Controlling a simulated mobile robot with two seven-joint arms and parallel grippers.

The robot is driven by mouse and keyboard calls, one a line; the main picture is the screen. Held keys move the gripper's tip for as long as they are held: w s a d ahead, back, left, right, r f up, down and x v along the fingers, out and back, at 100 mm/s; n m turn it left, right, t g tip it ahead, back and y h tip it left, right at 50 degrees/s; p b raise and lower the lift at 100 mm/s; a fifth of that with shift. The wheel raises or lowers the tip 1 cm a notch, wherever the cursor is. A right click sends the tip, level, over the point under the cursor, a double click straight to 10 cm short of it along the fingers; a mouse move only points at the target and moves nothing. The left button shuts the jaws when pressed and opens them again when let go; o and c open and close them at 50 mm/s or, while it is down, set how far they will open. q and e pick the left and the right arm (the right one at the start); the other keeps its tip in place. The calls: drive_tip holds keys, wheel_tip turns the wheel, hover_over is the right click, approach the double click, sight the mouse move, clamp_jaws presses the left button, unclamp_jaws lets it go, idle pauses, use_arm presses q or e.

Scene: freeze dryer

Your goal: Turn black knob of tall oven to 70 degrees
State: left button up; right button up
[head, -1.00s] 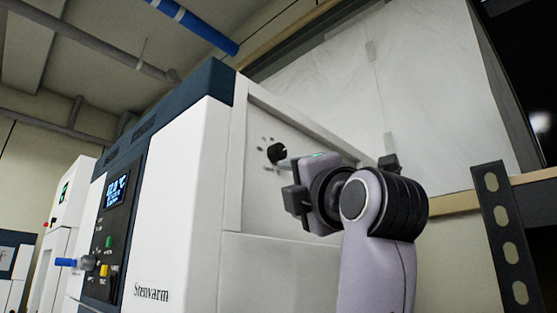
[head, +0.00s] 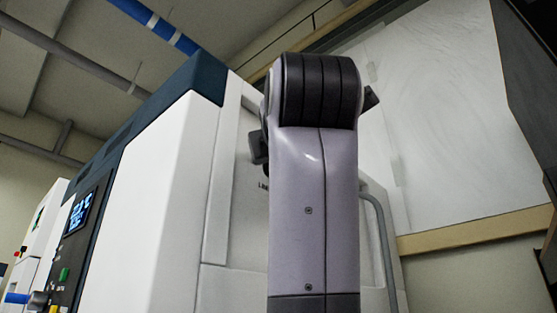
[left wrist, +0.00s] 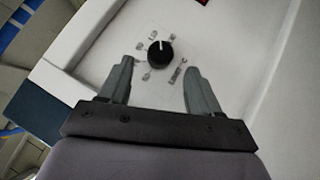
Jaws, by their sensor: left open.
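The tall oven (head: 155,190) is white with a dark blue top edge and fills the left and middle of the head view. In the left wrist view its black knob (left wrist: 160,54) is round, with a white pointer line near its top, and sits on a white panel ringed by small marks. My left gripper (left wrist: 159,67) is open and empty, its two grey fingers spread just below the knob in the picture, apart from it. In the head view my left arm hides the knob and most of the gripper. The right gripper is out of view.
The oven's front panel (head: 75,235) has a lit blue display and coloured buttons at left. A grey curved handle or pipe (head: 385,240) stands right of my arm. A wooden rail (head: 475,228) runs along the wall at right. Blue piping (head: 160,27) crosses overhead.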

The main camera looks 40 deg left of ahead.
use_arm(q)
drive_tip(key=shift+p+x, duration=0.55)
drive_tip(key=shift+x, duration=1.65)
drive_tip(key=c, duration=1)
drive_tip(key=shift+c, duration=0.2)
drive_tip(key=shift+f, duration=0.15)
drive_tip(key=shift+w+d+f+n+g+y, duration=0.1)
drive_tip(key=shift+w+n+g+y, duration=0.3)
drive_tip(key=shift+n+g+y, duration=2.9)
drive_tip(key=shift+w+a+f+n+g+h, duration=0.1)
drive_tip(key=shift+w+n+g, duration=0.3)
drive_tip(key=shift+n+g, duration=6.25)
drive_tip(key=shift+w+d+f+n+g+y, duration=0.25)
drive_tip(key=shift+n+g+y, duration=1.7)
drive_tip(key=shift+n, duration=5.7)
drive_tip(key=shift+w+a+r+n+g+h, duration=0.15)
drive_tip(key=shift+n+g+h, duration=0.85)
drive_tip(key=shift+n, duration=0.1)
